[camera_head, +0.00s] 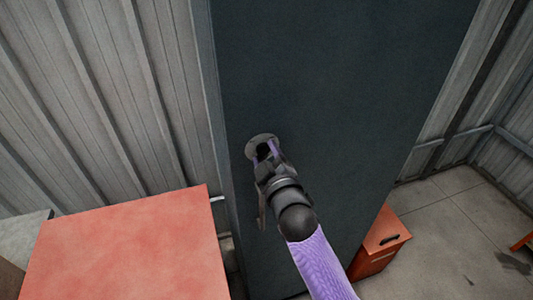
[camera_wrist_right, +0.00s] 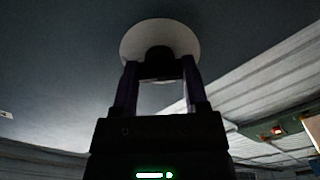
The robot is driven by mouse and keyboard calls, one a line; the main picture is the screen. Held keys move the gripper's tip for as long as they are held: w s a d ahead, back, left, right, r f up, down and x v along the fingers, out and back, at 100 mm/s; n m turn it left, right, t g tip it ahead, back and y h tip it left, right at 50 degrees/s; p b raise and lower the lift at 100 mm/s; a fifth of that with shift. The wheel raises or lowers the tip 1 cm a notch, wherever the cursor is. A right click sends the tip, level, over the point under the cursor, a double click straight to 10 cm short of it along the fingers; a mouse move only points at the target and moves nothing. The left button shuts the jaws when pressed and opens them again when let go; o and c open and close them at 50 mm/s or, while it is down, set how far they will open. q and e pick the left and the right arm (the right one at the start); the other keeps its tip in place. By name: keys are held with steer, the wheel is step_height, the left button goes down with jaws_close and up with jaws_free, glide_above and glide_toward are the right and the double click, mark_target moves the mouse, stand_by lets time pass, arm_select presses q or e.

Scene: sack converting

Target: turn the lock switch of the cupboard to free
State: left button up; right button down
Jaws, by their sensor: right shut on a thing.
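The tall dark cupboard (camera_head: 340,75) stands in the middle of the head view. The lock switch (camera_head: 261,139) is on its front, near the left edge, with a round grey plate behind a dark knob. My right gripper (camera_head: 266,150) reaches up to it and is shut on the knob. In the right wrist view the pale round plate (camera_wrist_right: 182,34) shows behind the dark knob (camera_wrist_right: 158,60), which sits between the two fingers of my right gripper (camera_wrist_right: 160,72). The fingers hide part of the switch, so I cannot tell its angle. My left gripper is not in view.
A red-topped table (camera_head: 130,250) stands at the lower left, close to the cupboard. An orange-red drawer unit (camera_head: 384,241) stands at the lower right. Corrugated metal walls (camera_head: 95,90) are behind. The concrete floor (camera_head: 450,225) at the right is mostly clear.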

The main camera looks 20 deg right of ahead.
steer(key=shift+m, duration=0.4)
steer(key=shift+c, duration=0.5)
jaws_free()
steer(key=s, duration=1)
steer(key=shift+d, duration=0.2)
